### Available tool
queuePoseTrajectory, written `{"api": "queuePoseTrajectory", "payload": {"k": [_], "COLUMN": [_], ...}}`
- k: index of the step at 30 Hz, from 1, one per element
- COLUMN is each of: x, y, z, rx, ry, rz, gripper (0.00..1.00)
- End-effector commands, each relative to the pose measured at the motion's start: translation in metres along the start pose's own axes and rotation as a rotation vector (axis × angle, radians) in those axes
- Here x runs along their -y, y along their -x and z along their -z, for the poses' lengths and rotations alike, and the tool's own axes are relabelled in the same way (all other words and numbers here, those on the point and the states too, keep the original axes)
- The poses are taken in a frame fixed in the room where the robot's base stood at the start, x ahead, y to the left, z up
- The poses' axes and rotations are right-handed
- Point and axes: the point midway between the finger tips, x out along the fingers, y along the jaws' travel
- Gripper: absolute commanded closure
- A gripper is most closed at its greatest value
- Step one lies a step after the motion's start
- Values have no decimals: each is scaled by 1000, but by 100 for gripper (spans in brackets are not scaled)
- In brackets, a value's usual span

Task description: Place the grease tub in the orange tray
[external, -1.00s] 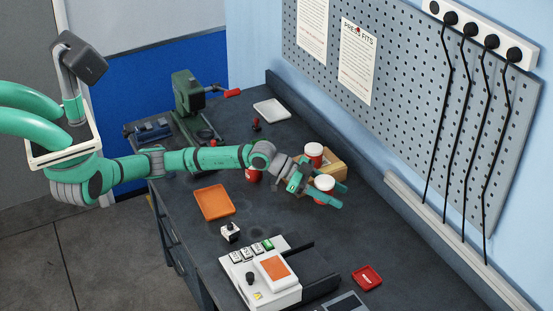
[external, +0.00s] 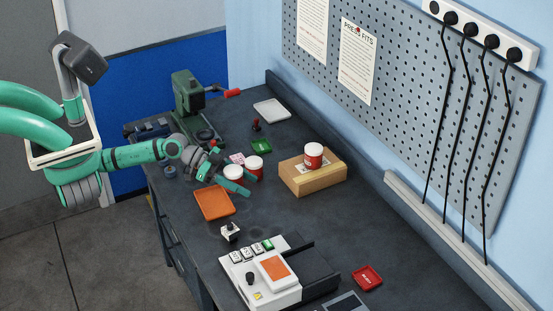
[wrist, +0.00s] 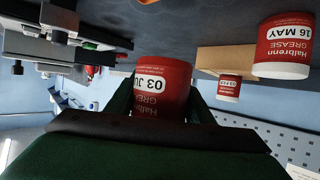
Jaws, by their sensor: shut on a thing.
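My gripper (external: 238,178) is shut on a red grease tub with a white lid (external: 233,172), just behind and right of the orange tray (external: 214,203). In the wrist view the held tub (wrist: 160,85) sits between the fingers, its label upside down and partly reading "03 JU". A second grease tub (external: 256,168) stands on the bench close to the right of the held one. A third tub (external: 313,156) stands on the cardboard box. The wrist view shows a large tub labelled "16 MAY" (wrist: 284,45) and a smaller-looking one (wrist: 229,88). The orange tray looks empty.
The cardboard box (external: 322,182) stands to the right. A control panel (external: 290,294) and a black-knobbed switch (external: 230,232) lie in front of the tray. A green machine (external: 187,92) stands behind.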

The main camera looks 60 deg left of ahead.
Motion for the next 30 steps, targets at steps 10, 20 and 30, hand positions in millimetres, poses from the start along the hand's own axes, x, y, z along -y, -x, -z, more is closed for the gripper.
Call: {"api": "queuePoseTrajectory", "payload": {"k": [10, 20, 30], "x": [-29, -32, -32], "y": [47, 37, 21], "z": [-14, -45, -84], "rx": [-1, -1, -1], "ry": [0, 3, 3], "rz": [3, 2, 2], "gripper": [84, 84, 84]}}
